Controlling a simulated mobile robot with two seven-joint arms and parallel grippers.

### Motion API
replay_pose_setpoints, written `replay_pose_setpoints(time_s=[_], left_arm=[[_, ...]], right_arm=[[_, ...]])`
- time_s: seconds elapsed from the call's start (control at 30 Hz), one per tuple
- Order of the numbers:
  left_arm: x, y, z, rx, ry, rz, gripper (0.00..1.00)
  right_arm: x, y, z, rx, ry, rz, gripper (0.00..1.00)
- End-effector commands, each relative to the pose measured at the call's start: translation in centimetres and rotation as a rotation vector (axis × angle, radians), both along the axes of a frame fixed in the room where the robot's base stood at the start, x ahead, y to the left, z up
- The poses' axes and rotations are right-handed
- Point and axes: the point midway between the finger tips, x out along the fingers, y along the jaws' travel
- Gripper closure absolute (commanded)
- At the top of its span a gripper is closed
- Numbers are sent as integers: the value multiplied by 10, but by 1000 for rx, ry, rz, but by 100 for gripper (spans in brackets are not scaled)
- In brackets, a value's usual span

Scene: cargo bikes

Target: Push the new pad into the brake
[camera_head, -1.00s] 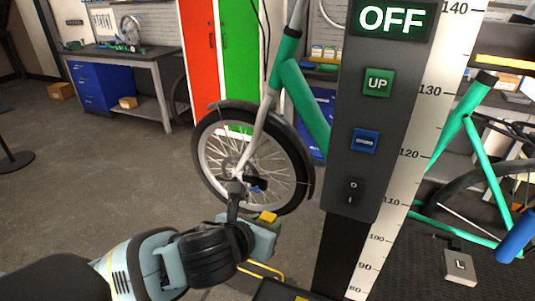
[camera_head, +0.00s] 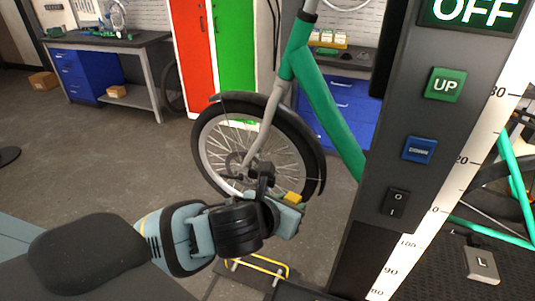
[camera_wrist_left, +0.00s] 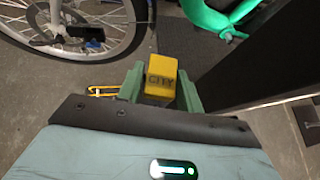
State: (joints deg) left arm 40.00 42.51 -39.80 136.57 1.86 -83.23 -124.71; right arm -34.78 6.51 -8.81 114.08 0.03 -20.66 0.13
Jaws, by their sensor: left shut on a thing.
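My left gripper (camera_head: 288,208) is shut on a small yellow pad (camera_head: 292,197). In the left wrist view the pad, a yellow block marked CITY (camera_wrist_left: 161,76), sits between the two green fingers (camera_wrist_left: 160,88). The brake shows in the left wrist view as a dark block (camera_wrist_left: 92,33) beside the wheel's hub, up and left of the pad and apart from it. In the head view the brake is partly hidden behind my wrist. The front wheel (camera_head: 210,160) belongs to a green bike (camera_head: 325,110). My right gripper is not in view.
A dark control post (camera_head: 405,150) with UP and DOWN buttons and a scale stands close on the right. A yellow-edged frame (camera_head: 262,262) lies on the floor below my gripper. A workbench (camera_head: 130,45) stands at the back left. The floor at left is open.

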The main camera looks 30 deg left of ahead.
Motion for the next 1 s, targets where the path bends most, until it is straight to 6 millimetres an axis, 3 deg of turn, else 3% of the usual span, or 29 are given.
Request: replay_pose_setpoints(time_s=[0.27, 0.4, 0.6, 0.8, 1.0], left_arm=[[73, 40, -14, 18, -2, 69, 81], [112, 74, -24, 20, -3, 110, 81], [156, 128, -40, 11, -5, 172, 81], [177, 168, -54, 0, -6, 214, 81], [182, 182, -60, -3, -5, 227, 81]], right_arm=[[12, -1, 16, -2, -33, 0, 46], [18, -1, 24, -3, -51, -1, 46], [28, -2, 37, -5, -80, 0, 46], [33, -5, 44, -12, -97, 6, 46], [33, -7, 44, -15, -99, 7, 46]])
